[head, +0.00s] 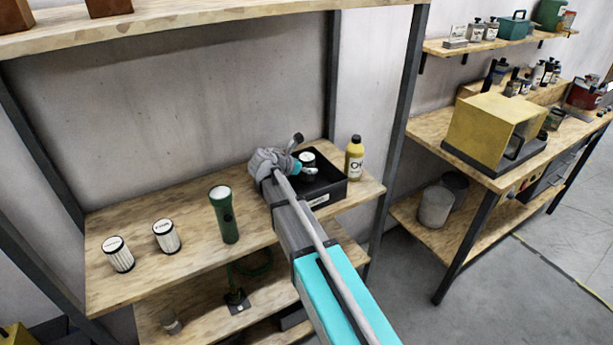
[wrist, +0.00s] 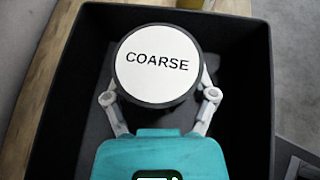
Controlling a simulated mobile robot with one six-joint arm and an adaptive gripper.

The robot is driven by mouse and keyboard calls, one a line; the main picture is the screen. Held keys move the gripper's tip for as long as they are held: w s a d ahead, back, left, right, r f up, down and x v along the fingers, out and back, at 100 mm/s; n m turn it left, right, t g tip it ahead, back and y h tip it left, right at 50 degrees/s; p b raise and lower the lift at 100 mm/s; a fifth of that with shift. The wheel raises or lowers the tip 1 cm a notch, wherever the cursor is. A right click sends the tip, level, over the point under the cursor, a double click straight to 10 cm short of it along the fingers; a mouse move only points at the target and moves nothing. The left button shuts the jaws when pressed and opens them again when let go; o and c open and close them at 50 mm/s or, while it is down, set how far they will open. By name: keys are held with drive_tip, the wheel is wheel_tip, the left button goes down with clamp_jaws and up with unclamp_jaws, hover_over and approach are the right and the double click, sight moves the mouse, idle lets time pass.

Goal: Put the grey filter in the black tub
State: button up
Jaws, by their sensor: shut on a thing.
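A round filter (wrist: 157,64) with a white top reading "COARSE" and a dark rim is between the fingers of my gripper (wrist: 159,100). My gripper is shut on it. In the wrist view the walls of the black tub (wrist: 258,100) surround the filter and fingers. Its height above the tub floor is hard to tell. In the head view the tub (head: 331,194) stands on the shelf's right part, with the filter's top (head: 307,157) and my gripper (head: 302,166) over its inside. My wrist hides part of the tub. The filter's sides are mostly hidden.
Two white pleated filters (head: 118,254) (head: 167,236) and a green torch (head: 224,214) stand left of the tub. A yellow bottle (head: 354,158) stands close by the tub's right back. A dark shelf post (head: 403,110) rises to the right.

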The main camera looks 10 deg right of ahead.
sight(307, 174)
drive_tip(key=shift+w+f+b, duration=0.15)
drive_tip(key=shift+f+b, duration=1.35)
drive_tip(key=shift+f, duration=0.2)
drive_tip(key=shift+f, duration=0.15)
drive_tip(key=o, duration=1.1)
drive_tip(key=shift+c, duration=0.2)
drive_tip(key=shift+r, duration=0.3)
drive_tip(key=shift+s+a+r+p, duration=0.2)
drive_tip(key=shift+a+p, duration=0.1)
drive_tip(key=shift+p, duration=0.05)
drive_tip(key=shift+p+v, duration=1.5)
drive_tip(key=shift+v, duration=1.75)
drive_tip(key=shift+a+f, duration=0.1)
drive_tip(key=shift+f, duration=0.05)
